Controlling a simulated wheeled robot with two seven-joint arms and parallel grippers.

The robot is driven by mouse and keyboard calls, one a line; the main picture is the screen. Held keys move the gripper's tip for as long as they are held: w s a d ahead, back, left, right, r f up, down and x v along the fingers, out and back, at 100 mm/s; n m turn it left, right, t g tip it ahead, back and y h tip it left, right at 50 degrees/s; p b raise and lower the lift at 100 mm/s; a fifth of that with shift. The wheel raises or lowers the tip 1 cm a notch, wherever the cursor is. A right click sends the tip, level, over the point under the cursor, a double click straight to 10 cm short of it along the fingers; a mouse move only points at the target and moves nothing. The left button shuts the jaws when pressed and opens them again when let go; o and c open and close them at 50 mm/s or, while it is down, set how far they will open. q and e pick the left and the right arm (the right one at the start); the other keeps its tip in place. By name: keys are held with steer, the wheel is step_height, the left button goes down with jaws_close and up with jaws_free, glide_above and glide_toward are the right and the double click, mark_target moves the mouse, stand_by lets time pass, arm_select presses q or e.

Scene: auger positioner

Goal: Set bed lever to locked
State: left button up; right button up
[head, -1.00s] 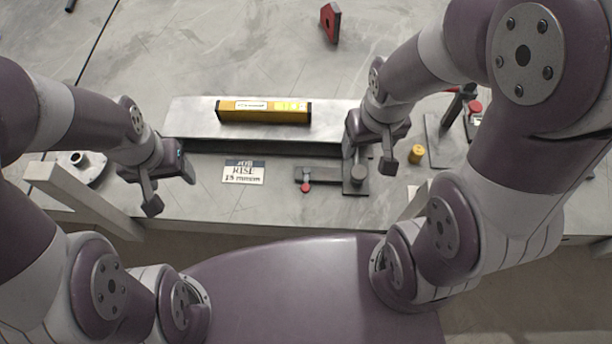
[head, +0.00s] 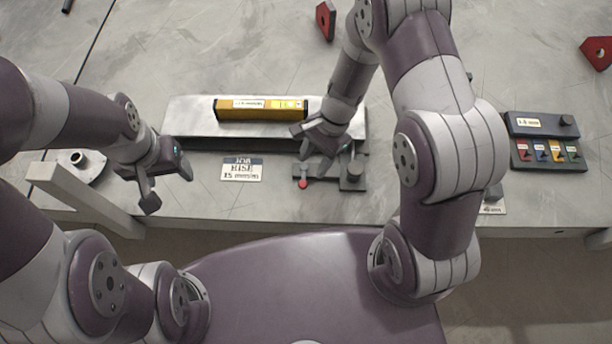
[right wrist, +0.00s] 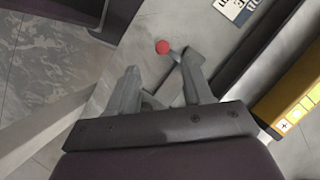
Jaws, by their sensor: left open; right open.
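A small lever with a red ball knob (head: 303,184) stands at the left end of a dark base plate (head: 328,184), in front of the long grey bed (head: 190,120). I take it for the bed lever; its knob points toward me. My right gripper (head: 322,156) is open above and just behind the lever, partly covering the plate. In the right wrist view the red knob (right wrist: 163,47) shows between and beyond the open fingertips (right wrist: 160,72), with no clear contact. My left gripper (head: 166,190) is open and empty near the table's front left.
A yellow level (head: 262,109) lies on the bed. A printed card (head: 242,169) lies left of the lever. A round post (head: 352,176) rises at the plate's right end. A box with coloured switches (head: 545,142) stands at the right. Red blocks (head: 325,20) lie farther back.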

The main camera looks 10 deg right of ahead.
mark_target(303, 183)
steer(key=x, duration=0.6)
steer(key=shift+w+f, duration=0.1)
steer(key=shift+w, duration=0.2)
steer(key=shift+s+a+f, duration=0.2)
steer(key=shift+s+f, duration=0.1)
steer(key=shift+f, duration=0.25)
steer(key=shift+w, duration=0.1)
jaws_close()
